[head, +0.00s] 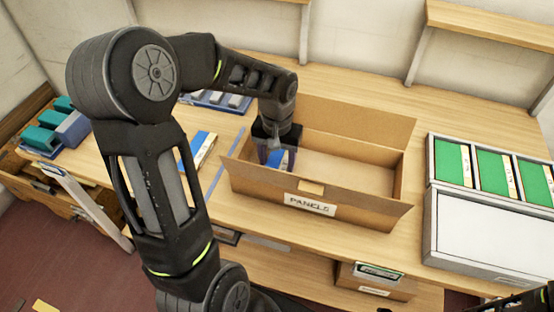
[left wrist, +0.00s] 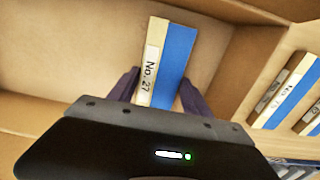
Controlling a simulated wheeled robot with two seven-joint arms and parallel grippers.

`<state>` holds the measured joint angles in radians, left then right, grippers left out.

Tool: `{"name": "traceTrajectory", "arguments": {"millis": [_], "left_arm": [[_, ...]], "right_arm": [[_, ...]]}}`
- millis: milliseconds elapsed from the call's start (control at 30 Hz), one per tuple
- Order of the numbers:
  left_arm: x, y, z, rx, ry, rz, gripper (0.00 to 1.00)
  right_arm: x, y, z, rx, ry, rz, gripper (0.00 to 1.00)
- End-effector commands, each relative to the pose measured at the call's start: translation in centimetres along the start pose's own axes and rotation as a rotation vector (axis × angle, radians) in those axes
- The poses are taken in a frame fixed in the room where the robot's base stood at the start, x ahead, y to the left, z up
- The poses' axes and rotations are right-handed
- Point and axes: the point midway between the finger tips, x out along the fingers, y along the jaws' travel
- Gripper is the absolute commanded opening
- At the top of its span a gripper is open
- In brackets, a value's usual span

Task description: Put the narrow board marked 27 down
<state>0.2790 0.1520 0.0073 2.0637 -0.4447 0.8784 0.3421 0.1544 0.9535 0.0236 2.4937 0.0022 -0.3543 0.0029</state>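The narrow board marked No. 27 (left wrist: 165,62) has a blue face with a cream strip along one side. It sits between the two fingers of my left gripper (left wrist: 160,92), which look closed on its sides. In the head view my left gripper (head: 277,157) reaches down into the left end of the open cardboard box labelled PANELS (head: 345,212). A bit of the board's blue face (head: 276,159) shows by the fingers, inside the box walls. I cannot tell whether the board touches the box floor. The fingers of my right gripper are not seen.
The rest of the box floor looks bare. A blue-and-cream board (head: 198,149) lies on the table left of the box. A grey case with green panels (head: 432,222) stands at right. Teal and blue blocks (head: 45,135) are at far left. Shelves run along the wall.

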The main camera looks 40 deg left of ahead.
Motion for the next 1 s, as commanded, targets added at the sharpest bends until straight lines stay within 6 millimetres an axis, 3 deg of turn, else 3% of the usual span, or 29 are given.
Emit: {"name": "traceTrajectory", "arguments": {"millis": [200, 600, 767, 1000], "left_arm": [[0.0, 0.0, 0.0, 0.0, -0.001, 0.0, 0.76], [-0.8, 0.0, -0.1, -0.001, 0.001, 0.0, 0.76], [-2.9, 0.0, -0.1, -0.002, 0.005, 0.0, 0.76], [-7.9, 0.0, -0.1, 0.0, 0.005, 0.001, 0.76]], "right_arm": [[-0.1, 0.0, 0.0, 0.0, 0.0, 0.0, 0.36], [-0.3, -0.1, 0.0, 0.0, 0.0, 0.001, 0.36], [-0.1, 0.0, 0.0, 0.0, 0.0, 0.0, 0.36], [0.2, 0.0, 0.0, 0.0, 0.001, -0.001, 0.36]]}}
